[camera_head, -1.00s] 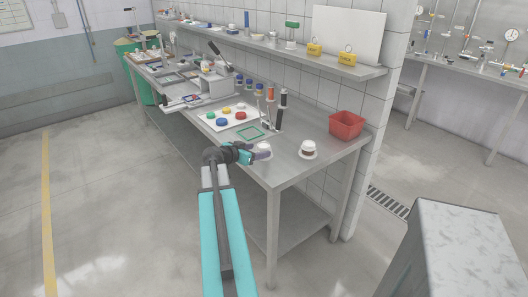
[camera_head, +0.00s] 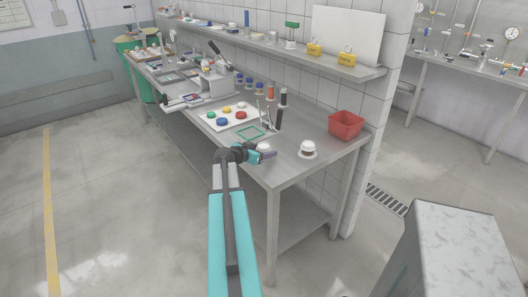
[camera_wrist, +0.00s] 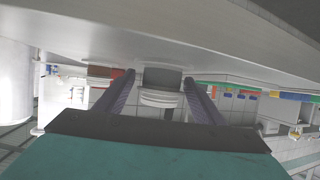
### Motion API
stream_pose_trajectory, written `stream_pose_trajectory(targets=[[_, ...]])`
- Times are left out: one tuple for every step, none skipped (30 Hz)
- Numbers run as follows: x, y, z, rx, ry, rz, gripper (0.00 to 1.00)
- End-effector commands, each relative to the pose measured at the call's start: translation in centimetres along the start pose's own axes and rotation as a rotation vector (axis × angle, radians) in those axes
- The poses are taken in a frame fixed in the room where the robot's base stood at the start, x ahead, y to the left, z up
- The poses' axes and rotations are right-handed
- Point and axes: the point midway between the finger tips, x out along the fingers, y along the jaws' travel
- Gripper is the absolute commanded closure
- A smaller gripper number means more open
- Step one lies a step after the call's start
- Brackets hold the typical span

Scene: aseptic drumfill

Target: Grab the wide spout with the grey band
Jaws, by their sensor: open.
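A white-topped spout (camera_head: 263,147) stands near the bench's front edge. In the wrist view its grey band (camera_wrist: 163,76) and white part (camera_wrist: 162,98) show between my two purple fingers, with visible gaps on both sides. My gripper (camera_head: 268,155) is open, at the spout's near side in the head view; it also fills the lower wrist view (camera_wrist: 158,80). I cannot tell how far the fingers reach around the spout. A second white spout with a dark brownish band (camera_head: 308,149) stands to the right, apart from my gripper.
The steel bench (camera_head: 285,172) has a red bin (camera_head: 346,124) at its right end. A green square frame (camera_head: 250,133), a white board with coloured caps (camera_head: 225,117) and dark upright bottles lie behind. In the wrist view, a large white cylinder (camera_wrist: 15,85) is close at left.

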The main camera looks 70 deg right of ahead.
Motion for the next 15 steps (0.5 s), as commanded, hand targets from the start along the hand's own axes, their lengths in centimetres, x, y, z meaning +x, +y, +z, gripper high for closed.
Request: stream_pose_trajectory(targets=[[-0.01, 0.0, 0.0, 0.0, 0.0, 0.0, 0.37], [-0.01, -0.01, 0.0, 0.0, 0.0, 0.0, 0.37], [-0.01, -0.01, 0.0, 0.0, 0.0, 0.0, 0.37], [-0.02, -0.01, 0.0, 0.0, 0.0, 0.0, 0.37], [-0.02, -0.01, 0.0, 0.0, 0.0, 0.0, 0.37], [-0.02, -0.01, 0.0, 0.0, 0.0, 0.0, 0.37], [-0.02, -0.01, 0.0, 0.0, 0.0, 0.0, 0.37], [-0.02, -0.01, 0.0, 0.0, 0.0, 0.0, 0.42], [-0.02, -0.01, 0.0, 0.0, 0.0, 0.0, 0.49], [-0.02, -0.01, 0.0, 0.0, 0.0, 0.0, 0.54], [-0.03, -0.01, 0.0, 0.0, 0.0, 0.0, 0.59], [-0.03, -0.01, 0.0, 0.0, 0.0, 0.0, 0.66], [-0.03, -0.01, 0.0, 0.0, 0.0, 0.0, 0.71], [-0.03, -0.01, -0.02, 0.0, 0.0, 0.0, 0.72], [-0.04, -0.02, -0.02, 0.0, 0.0, 0.0, 0.72]])
